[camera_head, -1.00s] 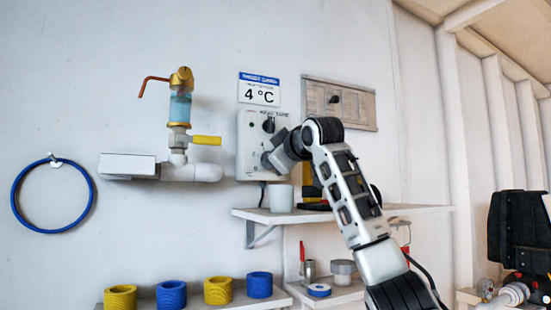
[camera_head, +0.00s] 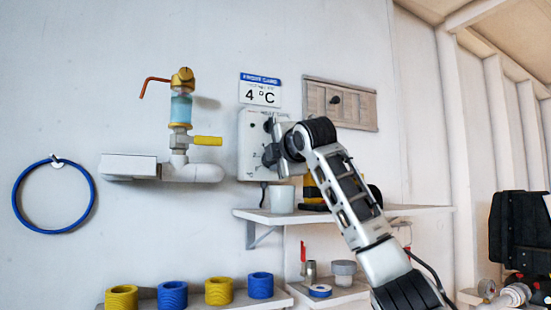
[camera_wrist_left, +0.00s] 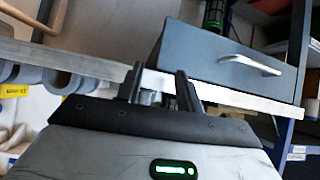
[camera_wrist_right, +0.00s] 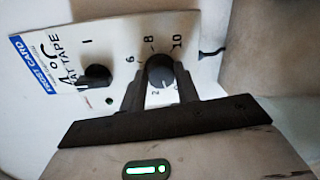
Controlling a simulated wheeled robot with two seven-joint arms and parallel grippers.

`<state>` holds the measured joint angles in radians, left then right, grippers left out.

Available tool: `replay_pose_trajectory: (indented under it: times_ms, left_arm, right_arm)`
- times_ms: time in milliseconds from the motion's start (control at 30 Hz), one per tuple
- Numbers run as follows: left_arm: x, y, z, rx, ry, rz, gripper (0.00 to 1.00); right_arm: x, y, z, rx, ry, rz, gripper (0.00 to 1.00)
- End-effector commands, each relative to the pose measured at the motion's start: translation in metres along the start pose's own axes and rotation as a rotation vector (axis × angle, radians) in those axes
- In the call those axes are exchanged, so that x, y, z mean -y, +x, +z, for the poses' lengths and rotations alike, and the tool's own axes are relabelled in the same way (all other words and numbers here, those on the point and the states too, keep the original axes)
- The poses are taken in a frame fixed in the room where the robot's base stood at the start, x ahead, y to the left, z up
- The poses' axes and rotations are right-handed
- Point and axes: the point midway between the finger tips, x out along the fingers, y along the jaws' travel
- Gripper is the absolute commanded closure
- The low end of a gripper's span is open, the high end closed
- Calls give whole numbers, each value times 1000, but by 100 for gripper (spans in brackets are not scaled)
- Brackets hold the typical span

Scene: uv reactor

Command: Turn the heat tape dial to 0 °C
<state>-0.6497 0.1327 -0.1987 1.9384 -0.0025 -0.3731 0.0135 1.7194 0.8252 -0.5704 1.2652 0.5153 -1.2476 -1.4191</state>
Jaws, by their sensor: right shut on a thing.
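The white heat tape box (camera_head: 246,146) is on the wall, below a frost card (camera_head: 260,91) reading 4 °C. In the right wrist view, the black round dial (camera_wrist_right: 160,69) is between the fingers of my right gripper (camera_wrist_right: 159,80), which is shut on it. The numbers 6, 8 and 10 show around it, and a 2 shows between the fingers; its pointer mark is not clear. In the head view, my right gripper (camera_head: 271,156) covers the dial. My left gripper (camera_wrist_left: 159,72) is open and empty, outside the head view.
A second black knob (camera_wrist_right: 97,75) sits beside the dial on the box. A white cup (camera_head: 282,199) stands on the shelf (camera_head: 262,215) below. A pipe with a yellow-handled valve (camera_head: 207,140) is to the left. My left gripper is near a grey drawer (camera_wrist_left: 232,62).

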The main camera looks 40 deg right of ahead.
Motion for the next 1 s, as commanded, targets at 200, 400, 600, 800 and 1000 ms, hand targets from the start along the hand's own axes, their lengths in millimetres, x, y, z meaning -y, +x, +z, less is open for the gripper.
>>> replay_pose_trajectory:
  times_ms: [200, 400, 600, 800, 1000]
  left_arm:
    - [0, 0, 0, 0, 0, 0, 64]
    - [0, 0, 0, 0, 0, 0, 64]
    - [0, 0, 0, -1, 0, 0, 64]
    - [0, 0, 0, -1, 0, -1, 64]
    - [1, 0, 0, -1, 0, -1, 64]
  right_arm:
    - [2, 1, -2, 11, -166, 1, 92]
    - [3, 1, -2, 19, -267, 5, 92]
    - [4, 1, -2, 23, -322, 7, 92]
    - [4, 1, -2, 24, -340, 8, 92]
    - [4, 1, -2, 24, -341, 8, 92]
